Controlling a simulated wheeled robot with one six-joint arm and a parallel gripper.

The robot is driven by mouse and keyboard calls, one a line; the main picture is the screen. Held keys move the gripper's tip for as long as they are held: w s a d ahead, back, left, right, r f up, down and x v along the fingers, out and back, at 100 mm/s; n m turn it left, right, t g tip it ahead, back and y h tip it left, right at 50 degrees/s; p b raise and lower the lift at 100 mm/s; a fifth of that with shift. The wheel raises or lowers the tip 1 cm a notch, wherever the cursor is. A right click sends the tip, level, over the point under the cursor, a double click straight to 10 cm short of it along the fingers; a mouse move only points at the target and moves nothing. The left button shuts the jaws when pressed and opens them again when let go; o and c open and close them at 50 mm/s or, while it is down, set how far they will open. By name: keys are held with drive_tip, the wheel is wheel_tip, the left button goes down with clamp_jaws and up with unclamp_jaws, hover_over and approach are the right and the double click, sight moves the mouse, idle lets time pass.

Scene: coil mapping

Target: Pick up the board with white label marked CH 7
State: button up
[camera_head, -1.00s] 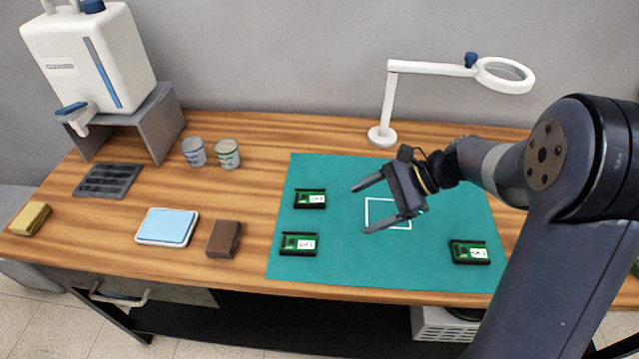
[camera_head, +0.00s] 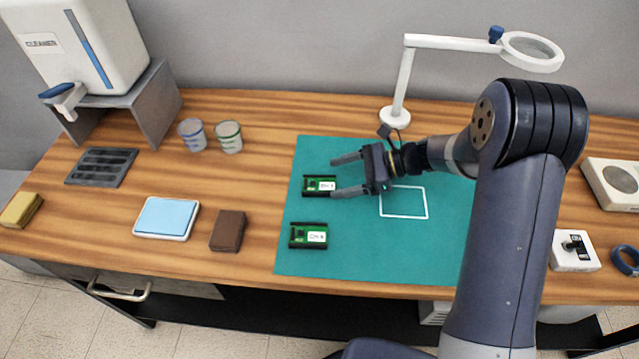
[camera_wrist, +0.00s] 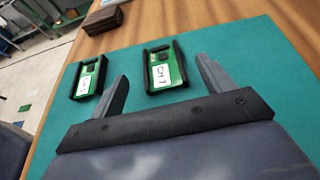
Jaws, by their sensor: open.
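The board with the white CH 7 label (camera_wrist: 165,68) is green in a black holder and lies on the teal mat, ahead of and between my fingers in the wrist view. It appears to be the back-left board (camera_head: 318,185) in the head view. My gripper (camera_head: 334,177) is open and empty, pointing left, with its fingertips around that board's right end; their height above it is hard to tell. A second labelled board (camera_head: 308,235) lies nearer the front edge and shows at left in the wrist view (camera_wrist: 88,77); its label is unreadable.
The teal mat (camera_head: 350,255) has a white square outline (camera_head: 404,202). A brown block (camera_head: 228,230) and a blue-topped pad (camera_head: 167,218) lie left of it. Two cups (camera_head: 229,137) and a lamp (camera_head: 397,117) stand behind. My arm covers the mat's right side.

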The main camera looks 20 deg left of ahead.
sight(322, 184)
drive_tip(key=x, duration=0.2)
drive_tip(key=p+x, duration=0.1)
drive_tip(key=x, duration=0.1)
drive_tip(key=shift+a+f, duration=0.2)
drive_tip(key=shift+f, duration=0.3)
drive_tip(key=shift+c, duration=0.5)
drive_tip(key=c, duration=1)
drive_tip(key=shift+o, duration=0.2)
drive_tip(key=shift+r, duration=0.1)
